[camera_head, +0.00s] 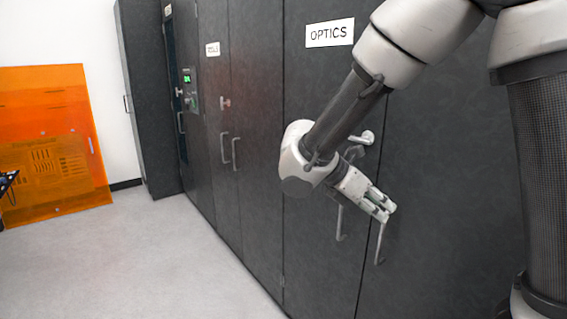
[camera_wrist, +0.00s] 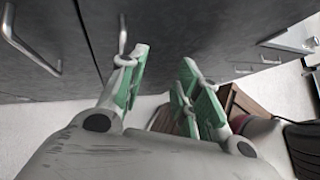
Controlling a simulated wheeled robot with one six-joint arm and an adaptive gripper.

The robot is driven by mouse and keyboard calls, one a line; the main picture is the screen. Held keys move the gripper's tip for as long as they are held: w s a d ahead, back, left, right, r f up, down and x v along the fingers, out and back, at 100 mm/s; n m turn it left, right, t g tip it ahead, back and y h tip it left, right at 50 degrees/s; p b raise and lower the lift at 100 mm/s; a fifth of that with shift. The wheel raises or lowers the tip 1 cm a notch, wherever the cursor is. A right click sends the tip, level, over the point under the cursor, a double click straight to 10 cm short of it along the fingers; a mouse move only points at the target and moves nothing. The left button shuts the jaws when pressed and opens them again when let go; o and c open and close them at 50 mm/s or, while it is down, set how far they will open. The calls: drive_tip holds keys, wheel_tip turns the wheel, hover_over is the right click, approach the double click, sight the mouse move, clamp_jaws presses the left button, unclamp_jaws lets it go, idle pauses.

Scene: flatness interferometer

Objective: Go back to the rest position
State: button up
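My gripper (camera_head: 381,208) is in front of the dark cabinet labelled OPTICS (camera_head: 329,33), angled down to the right. In the wrist view, my gripper (camera_wrist: 163,64) has its green-padded fingers apart with nothing between them. Two bar handles are close by: the left handle (camera_head: 341,224) and the right handle (camera_head: 379,246). In the wrist view, a handle (camera_wrist: 122,36) lies just beyond the left fingertip; I cannot tell if they touch. The cabinet doors look shut.
More dark cabinets (camera_head: 215,100) run leftward along the wall. An orange translucent panel (camera_head: 60,130) leans at the far left. Grey floor (camera_head: 150,255) is clear in front of the cabinets. A brown box-like object (camera_wrist: 240,103) shows beyond the fingers in the wrist view.

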drive_tip(key=s+d+r+m+t+y, duration=0.1)
drive_tip(key=s+d+r+m+y, duration=0.2)
drive_tip(key=s+d+m, duration=0.4)
drive_tip(key=s+d+r+m+t+y, duration=0.1)
drive_tip(key=s+d+r+m+y, duration=0.3)
drive_tip(key=s+m, duration=0.6)
drive_tip(key=d+m+y, duration=0.2)
drive_tip(key=d+m, duration=0.1)
drive_tip(key=m, duration=0.2)
drive_tip(key=shift+s+d+y, duration=0.2)
drive_tip(key=shift+d+y, duration=0.05)
drive_tip(key=shift+y, duration=0.05)
drive_tip(key=shift+f, duration=0.1)
